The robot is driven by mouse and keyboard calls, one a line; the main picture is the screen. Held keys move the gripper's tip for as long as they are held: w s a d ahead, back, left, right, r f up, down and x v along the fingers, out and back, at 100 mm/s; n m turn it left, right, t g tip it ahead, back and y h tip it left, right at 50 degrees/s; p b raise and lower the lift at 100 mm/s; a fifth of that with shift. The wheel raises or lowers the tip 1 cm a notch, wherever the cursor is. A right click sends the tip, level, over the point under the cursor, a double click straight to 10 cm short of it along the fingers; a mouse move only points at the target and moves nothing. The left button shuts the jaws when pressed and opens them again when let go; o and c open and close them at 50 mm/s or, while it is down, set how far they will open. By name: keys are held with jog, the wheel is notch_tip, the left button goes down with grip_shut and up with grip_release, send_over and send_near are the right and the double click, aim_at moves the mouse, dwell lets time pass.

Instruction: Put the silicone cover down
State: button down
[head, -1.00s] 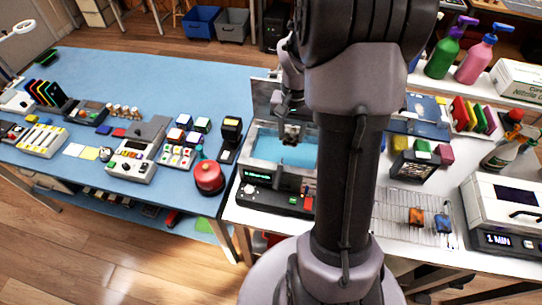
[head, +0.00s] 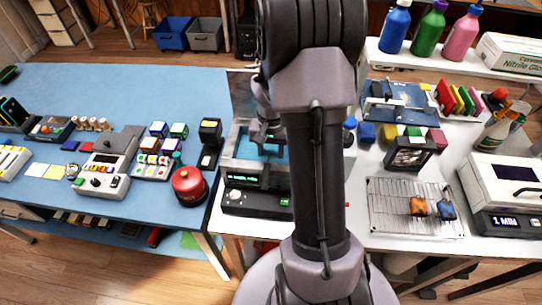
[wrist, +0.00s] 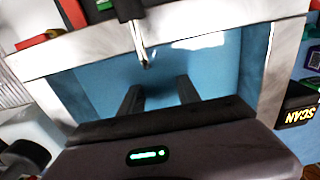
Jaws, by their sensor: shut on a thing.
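My gripper (wrist: 160,92) is over the blue interior of a grey-framed basin (wrist: 270,75). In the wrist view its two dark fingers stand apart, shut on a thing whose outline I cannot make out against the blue. I take this to be the silicone cover. In the head view my gripper (head: 268,136) is at the basin (head: 228,150), partly hidden by my arm. The basin's front panel has a green display and a knob.
A dark rod with a metal tip (wrist: 140,40) hangs over the basin's far side. A wire rack (head: 390,215) with two small items and a white oven-like box (head: 490,180) stand at right.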

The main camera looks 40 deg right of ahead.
jog(key=shift+f, duration=0.25)
jog(key=c, duration=0.9)
grip_release()
jog(key=shift+r, duration=0.1)
jog(key=shift+o, duration=0.2)
